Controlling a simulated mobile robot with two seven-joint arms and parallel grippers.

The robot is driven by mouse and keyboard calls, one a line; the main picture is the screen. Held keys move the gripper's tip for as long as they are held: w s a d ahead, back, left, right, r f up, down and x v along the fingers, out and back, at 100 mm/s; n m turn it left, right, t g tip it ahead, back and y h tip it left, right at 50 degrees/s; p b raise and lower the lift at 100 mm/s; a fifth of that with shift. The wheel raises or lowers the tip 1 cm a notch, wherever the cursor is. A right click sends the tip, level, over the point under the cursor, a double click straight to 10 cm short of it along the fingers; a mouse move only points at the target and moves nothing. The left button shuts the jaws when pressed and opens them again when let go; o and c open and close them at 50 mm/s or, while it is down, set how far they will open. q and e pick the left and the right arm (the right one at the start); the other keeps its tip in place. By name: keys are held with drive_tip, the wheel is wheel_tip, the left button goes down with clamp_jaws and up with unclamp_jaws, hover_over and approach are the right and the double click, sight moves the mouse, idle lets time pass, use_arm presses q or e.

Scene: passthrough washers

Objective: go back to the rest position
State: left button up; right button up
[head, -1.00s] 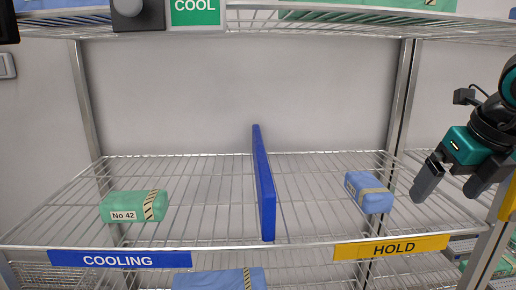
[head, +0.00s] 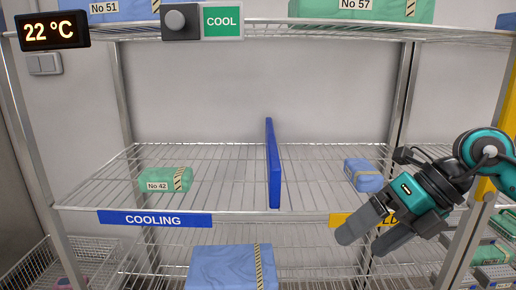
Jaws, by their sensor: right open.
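My right gripper (head: 362,238) is open and empty at the lower right, in front of the wire shelf's front edge. Its dark fingers point down and left, and it hides most of the yellow HOLD label (head: 341,219). A small blue pack (head: 364,175) lies on the HOLD side of the shelf, behind and apart from the gripper. A green pack marked No 42 (head: 166,180) lies on the COOLING side. My left gripper is not in view.
A blue divider (head: 273,165) stands between the two sides of the shelf (head: 225,190). A larger blue pack (head: 232,267) lies on the shelf below. Above are a temperature display reading 22 °C (head: 52,31), a knob (head: 175,20) and a COOL sign (head: 222,19). Wire baskets (head: 85,262) stand lower left.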

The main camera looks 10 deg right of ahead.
drive_tip(key=a+m+t+y+p, duration=0.1)
drive_tip(key=a+m+t+y, duration=0.2)
drive_tip(key=a+m+y, duration=0.7)
drive_tip(key=w+d+f+m+t+h+p, duration=0.1)
drive_tip(key=w+f+m+t+h, duration=0.2)
drive_tip(key=m+t, duration=0.35)
drive_tip(key=d+f+m+t+h, duration=0.1)
drive_tip(key=f+m+t+h, duration=0.1)
drive_tip(key=f+m+t, duration=0.4)
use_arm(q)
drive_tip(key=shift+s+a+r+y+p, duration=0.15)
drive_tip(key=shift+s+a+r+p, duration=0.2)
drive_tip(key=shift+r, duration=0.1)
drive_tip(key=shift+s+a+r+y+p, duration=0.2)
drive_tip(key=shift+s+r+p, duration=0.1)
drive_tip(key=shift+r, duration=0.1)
use_arm(e)
drive_tip(key=s+d+f+m+g+h, duration=0.2)
drive_tip(key=s+f+m+h, duration=0.3)
drive_tip(key=f, duration=0.6)
drive_tip(key=s+d+f+m+g+h, duration=0.2)
drive_tip(key=s+f+m+g+h, duration=0.3)
drive_tip(key=s+f+m, duration=0.3)
wheel_tip(320, 180, down, 4)
drive_tip(key=shift+s+d+r, duration=0.15)
drive_tip(key=shift+r, duration=0.1)
